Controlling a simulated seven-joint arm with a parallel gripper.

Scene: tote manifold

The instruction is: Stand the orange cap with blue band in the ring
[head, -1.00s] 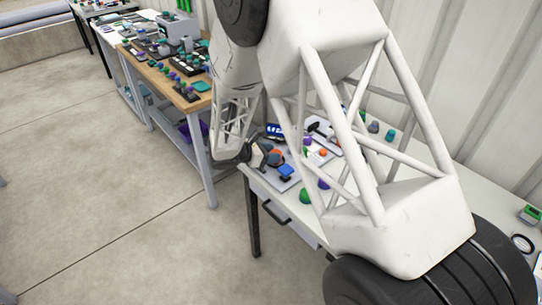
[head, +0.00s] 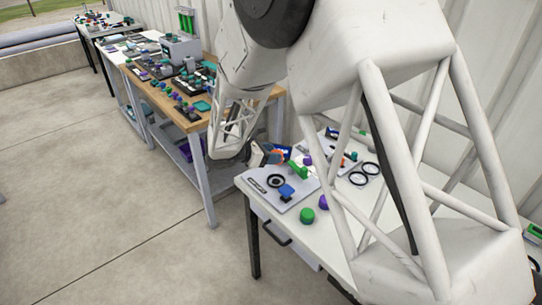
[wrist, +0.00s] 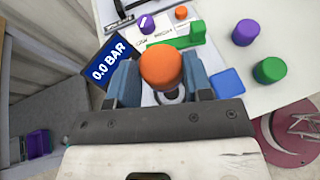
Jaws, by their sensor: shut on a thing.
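The orange cap (wrist: 161,66) is between the blue fingers of my gripper (wrist: 161,82) in the wrist view; its blue band cannot be made out. In the head view my gripper (head: 264,155) is above the back left of the near table, and only a little orange shows by it. A dark ring (head: 276,181) is on the grey plate (head: 290,205), apart from the gripper. In the wrist view the ring (wrist: 173,98) shows below the cap, partly hidden by the cap and fingers.
A blue block (head: 286,191) is close beside the ring, and a green part (head: 298,171) stands behind. A green cap (head: 307,216) and a purple cap (head: 323,202) stand right of the plate. A "0.0 BAR" display (wrist: 110,61) is near the left finger.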

